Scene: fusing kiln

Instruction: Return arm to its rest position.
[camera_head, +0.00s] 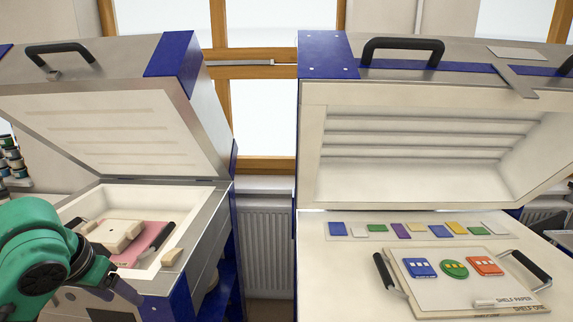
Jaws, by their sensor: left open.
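My left arm comes in from the left with a green link and dark joints. My left gripper (108,297) is at the lower left, in front of the left kiln (203,232); its fingertips are not clear, but it is open. The left kiln's lid (130,125) is raised. Inside lie a pink board (150,237) with a dark handle and a pale block (112,236). The gripper is apart from these, nearer to me. My right gripper is not in view.
The right kiln's lid (430,140) is raised too. In front of it lies a shelf board (425,290) with two dark handles and blue, green and orange tiles. A row of small coloured pieces (400,230) lies behind. A gap with a radiator (264,240) separates the kilns.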

